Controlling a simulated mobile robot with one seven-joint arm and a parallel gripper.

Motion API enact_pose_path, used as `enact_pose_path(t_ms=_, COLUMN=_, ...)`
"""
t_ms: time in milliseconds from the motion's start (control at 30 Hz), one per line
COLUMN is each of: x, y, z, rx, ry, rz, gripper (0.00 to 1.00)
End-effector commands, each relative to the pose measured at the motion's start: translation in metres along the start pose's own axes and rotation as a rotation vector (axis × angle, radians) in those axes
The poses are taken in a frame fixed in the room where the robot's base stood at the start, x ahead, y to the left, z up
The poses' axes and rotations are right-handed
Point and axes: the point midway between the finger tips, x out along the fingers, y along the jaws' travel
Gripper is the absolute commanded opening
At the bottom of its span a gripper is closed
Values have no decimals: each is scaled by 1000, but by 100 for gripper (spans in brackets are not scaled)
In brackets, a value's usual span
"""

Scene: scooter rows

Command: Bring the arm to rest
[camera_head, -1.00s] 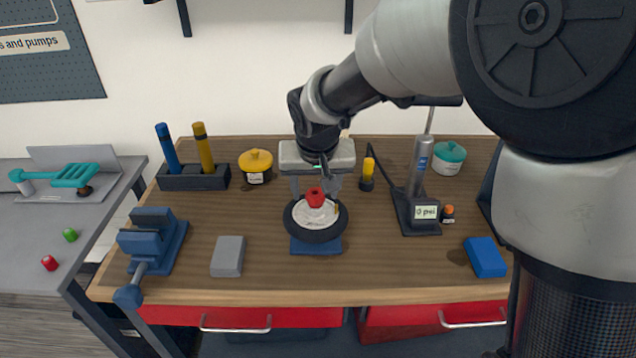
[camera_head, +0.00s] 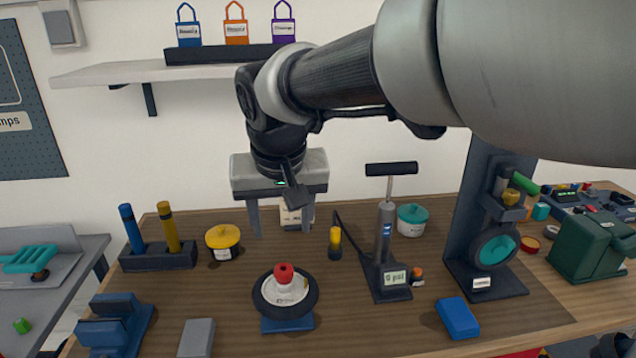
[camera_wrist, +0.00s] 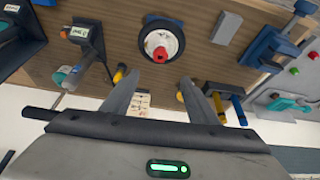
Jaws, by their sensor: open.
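My gripper (camera_head: 281,222) is open and empty in the head view, raised above the back of the wooden workbench (camera_head: 230,300). Its two fingers point down and stand apart. A small wheel (camera_head: 308,306) with a black tyre and a red cap (camera_head: 284,273) on its hub sits on a blue stand in front of and below the gripper, not touching it. The wrist view shows both fingers (camera_wrist: 160,92) spread, with the wheel (camera_wrist: 152,38) beyond them. My arm reaches in from the upper right. A white labelled item (camera_head: 290,215) is partly hidden behind the fingers.
A pump with a gauge (camera_head: 384,240) stands right of the gripper. A yellow-lidded pot (camera_head: 223,238) and a holder with blue and yellow handles (camera_head: 158,258) stand left. A teal-lidded pot (camera_head: 411,222) is behind the pump. A shelf (camera_head: 120,74) is on the wall above.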

Motion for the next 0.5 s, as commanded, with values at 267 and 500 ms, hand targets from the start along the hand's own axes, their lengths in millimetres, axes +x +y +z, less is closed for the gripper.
enact_pose_path(t_ms=267, x=-6, y=0, z=0, rx=0, ry=0, rz=0, gripper=53)
enact_pose_path(t_ms=500, x=-36, y=38, z=9, rx=33, ry=14, rz=17, gripper=53)
